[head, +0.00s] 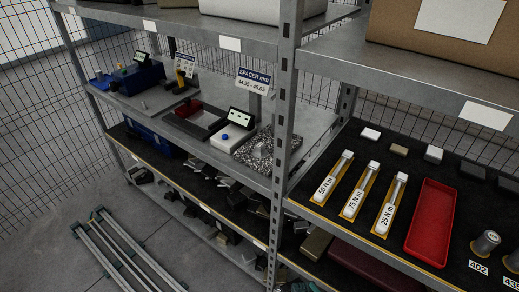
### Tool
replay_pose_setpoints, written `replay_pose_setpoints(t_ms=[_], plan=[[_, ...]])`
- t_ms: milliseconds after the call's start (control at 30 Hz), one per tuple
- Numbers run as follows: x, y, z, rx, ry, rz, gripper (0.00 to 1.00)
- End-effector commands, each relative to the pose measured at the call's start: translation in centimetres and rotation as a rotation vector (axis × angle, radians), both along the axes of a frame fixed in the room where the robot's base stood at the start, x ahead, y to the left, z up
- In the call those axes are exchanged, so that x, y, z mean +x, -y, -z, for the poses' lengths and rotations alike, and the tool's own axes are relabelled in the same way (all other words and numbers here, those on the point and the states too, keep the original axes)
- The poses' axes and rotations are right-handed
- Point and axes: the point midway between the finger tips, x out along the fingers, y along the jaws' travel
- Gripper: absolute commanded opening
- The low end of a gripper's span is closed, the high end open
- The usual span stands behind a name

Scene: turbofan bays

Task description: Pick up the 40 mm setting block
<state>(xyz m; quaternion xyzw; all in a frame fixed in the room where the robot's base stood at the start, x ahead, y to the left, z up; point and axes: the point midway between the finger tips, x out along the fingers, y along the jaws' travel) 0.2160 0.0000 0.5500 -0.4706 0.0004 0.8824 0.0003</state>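Several small blocks lie in a row at the back of the black-matted right shelf in the head view: a white block (371,134), a brown-grey block (398,149), a light grey block (433,154), a dark block (472,170) and another dark block (508,184) by the right edge. No size marking is readable on any of them, so I cannot tell which is the 40 mm setting block. My gripper is not in view.
Torque tools marked 50, 75 and 25 N m (388,214) and a red tray (431,222) stand in front of the blocks. Grey cylinders (486,243) stand at right. A shelf post (284,110) and an upper shelf (420,75) bound this bay. A gauge bench (230,138) is left.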

Motion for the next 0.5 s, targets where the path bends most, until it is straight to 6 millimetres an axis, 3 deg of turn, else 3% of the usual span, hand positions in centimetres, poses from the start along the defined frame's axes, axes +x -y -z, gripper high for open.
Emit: replay_pose_setpoints(t_ms=[467, 500], plan=[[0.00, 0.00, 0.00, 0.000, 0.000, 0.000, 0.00], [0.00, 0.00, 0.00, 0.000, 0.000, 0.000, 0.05]])
